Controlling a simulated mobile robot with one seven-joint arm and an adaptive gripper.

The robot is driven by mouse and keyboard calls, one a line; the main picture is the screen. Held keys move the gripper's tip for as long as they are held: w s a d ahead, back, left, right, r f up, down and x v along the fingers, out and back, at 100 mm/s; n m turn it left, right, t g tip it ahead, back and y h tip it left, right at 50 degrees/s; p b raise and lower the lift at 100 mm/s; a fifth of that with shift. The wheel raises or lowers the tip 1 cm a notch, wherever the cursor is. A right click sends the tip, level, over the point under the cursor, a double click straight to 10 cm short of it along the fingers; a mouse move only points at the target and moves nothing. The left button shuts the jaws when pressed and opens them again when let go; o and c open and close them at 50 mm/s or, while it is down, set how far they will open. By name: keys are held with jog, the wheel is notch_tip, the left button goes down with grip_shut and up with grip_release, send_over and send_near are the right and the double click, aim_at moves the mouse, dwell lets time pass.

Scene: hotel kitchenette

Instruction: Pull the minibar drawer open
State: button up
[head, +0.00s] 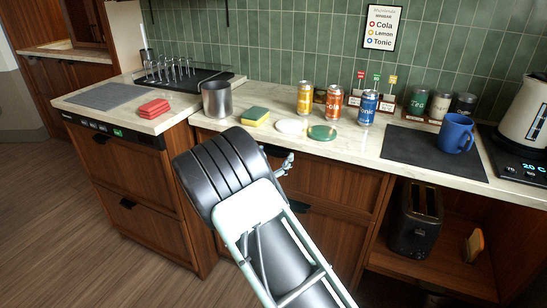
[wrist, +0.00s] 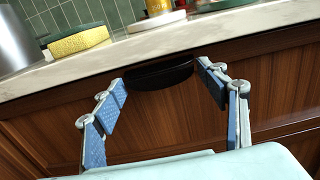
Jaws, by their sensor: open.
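A wooden drawer front (wrist: 158,110) with a dark, curved cup handle (wrist: 160,72) sits just under the pale counter edge in the wrist view. My gripper (wrist: 163,82) is open and empty, its fingertips spread to the left and right of the handle; I cannot tell whether they touch it. In the head view my gripper (head: 286,166) is at the middle cabinet's upper front, mostly hidden by my arm, and the handle there is largely covered. The drawer front looks flush with the cabinet. No label marking the minibar shows.
The counter above holds a metal canister (head: 216,99), a sponge (head: 255,116), several cans, and a blue mug (head: 456,133). The left cabinet (head: 130,190) protrudes beside the middle one. An open niche with a toaster (head: 415,220) is at right. Floor at lower left is clear.

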jog(key=shift+c, duration=0.5)
jog(key=c, duration=1.4)
jog(key=shift+o, duration=0.2)
jog(key=p+v, duration=0.4)
jog(key=v, duration=2.7)
jog(key=shift+s, duration=0.2)
jog(key=shift+r, duration=0.15)
jog(key=o, duration=1.5)
jog(key=shift+c, duration=0.2)
jog(key=v, duration=1.2)
